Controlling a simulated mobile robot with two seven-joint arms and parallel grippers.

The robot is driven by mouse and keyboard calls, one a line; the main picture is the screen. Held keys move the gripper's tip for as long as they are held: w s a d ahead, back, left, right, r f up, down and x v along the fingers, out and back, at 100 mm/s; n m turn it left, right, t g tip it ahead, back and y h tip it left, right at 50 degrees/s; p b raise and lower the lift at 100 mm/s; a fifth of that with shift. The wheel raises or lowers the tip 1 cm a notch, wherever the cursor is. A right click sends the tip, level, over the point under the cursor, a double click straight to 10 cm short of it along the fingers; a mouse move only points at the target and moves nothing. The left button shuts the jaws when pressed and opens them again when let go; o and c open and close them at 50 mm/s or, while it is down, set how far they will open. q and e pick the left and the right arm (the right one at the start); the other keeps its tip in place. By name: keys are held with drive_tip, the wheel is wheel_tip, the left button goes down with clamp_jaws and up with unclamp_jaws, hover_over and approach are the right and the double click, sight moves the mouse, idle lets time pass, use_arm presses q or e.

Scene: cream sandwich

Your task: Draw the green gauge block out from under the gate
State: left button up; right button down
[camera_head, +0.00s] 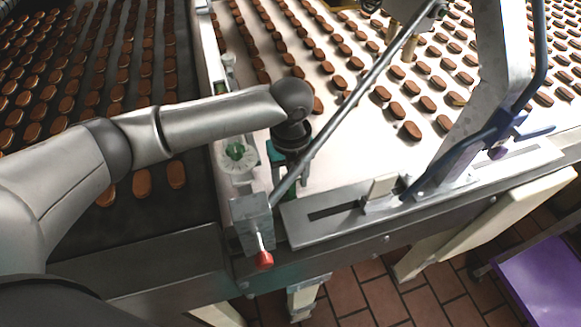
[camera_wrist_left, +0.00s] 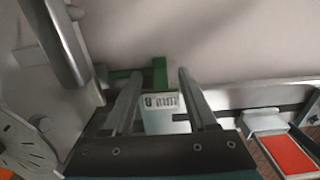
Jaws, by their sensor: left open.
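The green gauge block (camera_wrist_left: 159,74) shows in the left wrist view, with a pale label plate (camera_wrist_left: 161,101) reading what looks like "8 mm". My left gripper (camera_wrist_left: 160,78) is open, with one finger on each side of the block; I cannot tell whether either touches it. In the head view my left gripper (camera_head: 287,165) points down at the near edge of the pale belt and hides the block. A slanted metal bar (camera_head: 350,103), perhaps part of the gate, passes close by the gripper. My right gripper is not in view.
A round white dial (camera_head: 237,156) and a metal bracket with a red knob (camera_head: 264,260) stand left of the gripper. A slotted metal plate (camera_head: 335,222) lies to the right. Brown biscuits (camera_head: 410,131) cover much of the belt. A red pad (camera_wrist_left: 287,155) shows lower right.

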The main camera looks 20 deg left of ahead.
use_arm(q)
drive_tip(key=shift+f, duration=0.6)
clamp_jaws()
idle(0.3)
drive_tip(key=shift+d, duration=0.1)
drive_tip(key=shift+w+d, duration=0.7)
drive_tip(key=shift+d, duration=0.3)
drive_tip(key=shift+w+d+b, duration=0.25)
drive_tip(key=shift+w+d, duration=0.35)
drive_tip(key=shift+d, duration=0.3)
drive_tip(key=shift+w+d+b, duration=0.2)
drive_tip(key=shift+w+d, duration=0.4)
drive_tip(key=shift+d, duration=0.3)
